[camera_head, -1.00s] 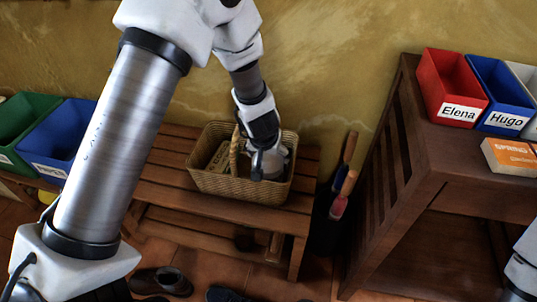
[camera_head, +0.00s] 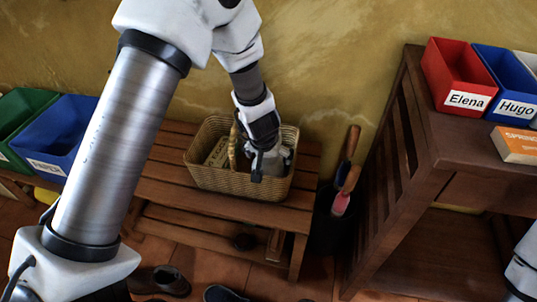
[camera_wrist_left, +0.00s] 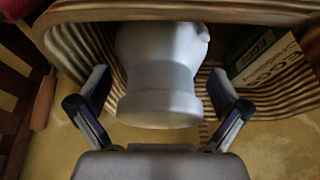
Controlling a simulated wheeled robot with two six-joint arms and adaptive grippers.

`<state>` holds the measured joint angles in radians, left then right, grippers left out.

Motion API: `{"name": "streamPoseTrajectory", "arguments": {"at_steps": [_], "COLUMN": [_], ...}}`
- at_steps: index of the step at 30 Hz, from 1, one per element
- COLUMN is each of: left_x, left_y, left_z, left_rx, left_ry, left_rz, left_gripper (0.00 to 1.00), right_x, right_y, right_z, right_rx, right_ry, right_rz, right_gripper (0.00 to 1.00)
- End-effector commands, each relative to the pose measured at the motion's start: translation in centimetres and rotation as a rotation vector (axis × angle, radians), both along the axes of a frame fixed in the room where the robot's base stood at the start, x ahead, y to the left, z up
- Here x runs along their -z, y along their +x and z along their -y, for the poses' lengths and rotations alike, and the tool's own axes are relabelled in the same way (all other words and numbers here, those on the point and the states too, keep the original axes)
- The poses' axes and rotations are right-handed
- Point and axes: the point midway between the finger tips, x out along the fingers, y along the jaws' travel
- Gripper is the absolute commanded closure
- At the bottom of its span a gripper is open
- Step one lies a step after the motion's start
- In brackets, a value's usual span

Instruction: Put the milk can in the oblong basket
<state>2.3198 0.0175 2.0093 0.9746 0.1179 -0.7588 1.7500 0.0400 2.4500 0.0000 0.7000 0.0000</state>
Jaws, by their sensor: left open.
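The oblong wicker basket (camera_head: 235,181) stands on a slatted wooden bench in the head view. The grey milk can (camera_wrist_left: 160,80) is inside the basket, in its right part in the head view, partly hidden by my gripper. My left gripper (camera_head: 262,166) reaches down into that end of the basket. In the left wrist view its fingers are spread on both sides of the can, with gaps between fingers and can. The can's underside is hidden, so I cannot tell how it rests. My right gripper is out of view.
A green and white box (camera_wrist_left: 268,58) lies in the basket beside the can, and the basket's handle (camera_head: 233,148) rises in the middle. A dark wooden shelf (camera_head: 455,150) with labelled bins stands right. Blue and green bins are left. Shoes lie on the floor.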

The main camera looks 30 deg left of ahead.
Motion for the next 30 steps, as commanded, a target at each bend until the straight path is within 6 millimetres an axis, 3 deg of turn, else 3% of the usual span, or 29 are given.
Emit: {"name": "streamPoseTrajectory", "arguments": {"at_steps": [18,30], "left_x": [-6.1,-6.9], "left_y": [-2.3,-2.7], "left_z": [0.6,0.7], "left_rx": [-0.002,0.000], "left_ry": [0.001,-0.001], "left_rz": [0.003,0.001], "left_gripper": [0.00,0.00], "right_x": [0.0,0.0], "right_y": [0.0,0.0], "right_z": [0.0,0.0], "right_rx": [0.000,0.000], "right_ry": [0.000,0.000], "right_rz": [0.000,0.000], "right_gripper": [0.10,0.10]}}
